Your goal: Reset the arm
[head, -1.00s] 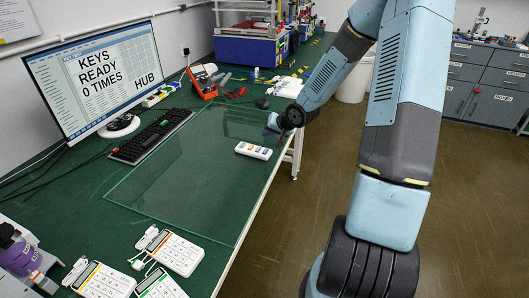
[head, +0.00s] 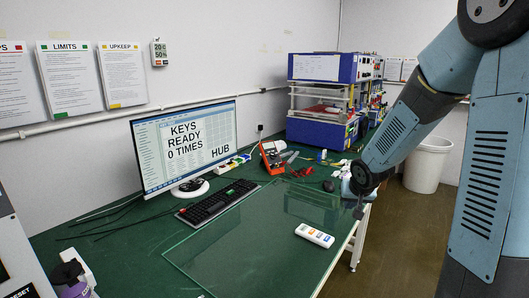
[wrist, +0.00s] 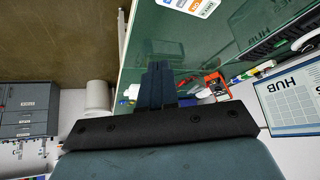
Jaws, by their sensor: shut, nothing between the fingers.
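My arm comes in from the right of the head view. Its end, my gripper (head: 358,212), points down over the table's right edge, beyond and to the right of a white pad with coloured buttons (head: 315,235). In the wrist view my gripper's fingers (wrist: 159,82) are together with nothing between them. The white pad also shows at the top of the wrist view (wrist: 190,5), apart from the fingers.
A glass sheet (head: 225,255) lies on the green table (head: 105,240). A monitor (head: 185,145) reads "KEYS READY 0 TIMES HUB", with a keyboard (head: 217,202) before it. A blue-framed machine (head: 320,100) stands behind. A white bin (head: 427,165) is on the floor.

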